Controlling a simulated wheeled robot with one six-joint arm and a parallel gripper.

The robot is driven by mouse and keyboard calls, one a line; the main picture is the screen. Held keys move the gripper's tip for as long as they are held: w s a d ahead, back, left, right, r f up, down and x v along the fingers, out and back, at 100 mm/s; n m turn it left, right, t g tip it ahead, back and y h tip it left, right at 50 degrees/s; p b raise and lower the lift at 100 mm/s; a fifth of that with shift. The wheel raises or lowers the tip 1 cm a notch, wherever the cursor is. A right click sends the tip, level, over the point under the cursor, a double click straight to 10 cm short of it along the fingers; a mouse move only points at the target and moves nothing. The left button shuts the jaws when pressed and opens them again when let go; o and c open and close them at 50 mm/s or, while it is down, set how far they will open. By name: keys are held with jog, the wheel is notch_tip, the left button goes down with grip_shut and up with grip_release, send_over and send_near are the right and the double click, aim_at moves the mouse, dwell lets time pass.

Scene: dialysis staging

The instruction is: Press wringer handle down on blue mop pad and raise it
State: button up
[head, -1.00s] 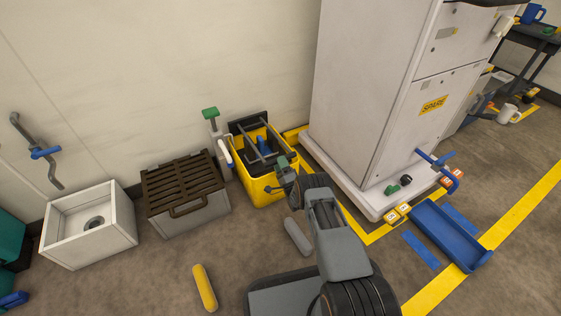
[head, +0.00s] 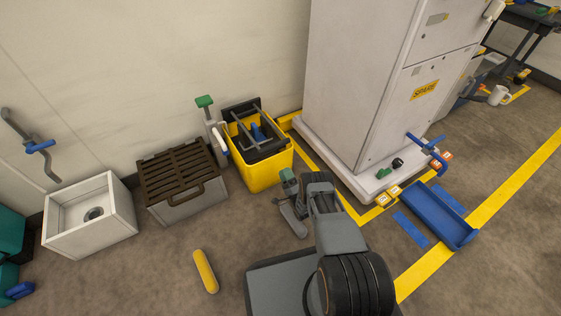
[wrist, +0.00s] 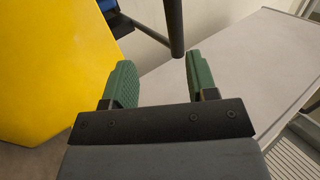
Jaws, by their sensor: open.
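The yellow bucket (head: 262,174) stands by the wall with a black wringer (head: 266,150) in its top. Grey wringer bars (head: 240,133) cross above the opening. The blue mop pad (head: 258,132) lies inside beneath them, partly hidden; a blue corner (wrist: 88,14) shows in the wrist view. My gripper (head: 288,181) is in front of the bucket's near right corner. In the wrist view its green fingers (wrist: 160,82) are open and empty. A dark bar (wrist: 174,25) ends beyond the fingertips, roughly in line with the gap; I cannot tell the exact distance.
A white cabinet (head: 365,90) on a pale base stands close right of the bucket. A brown-slatted box (head: 184,207) and a white basin (head: 90,240) are to the left. A green-topped upright (head: 205,102) adjoins the bucket. A yellow bar (head: 205,271) and blue tray (head: 436,214) lie on the floor.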

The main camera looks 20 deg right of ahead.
jog(key=shift+p+v, duration=0.65)
jog(key=shift+v, duration=0.6)
jog(key=shift+d, duration=0.1)
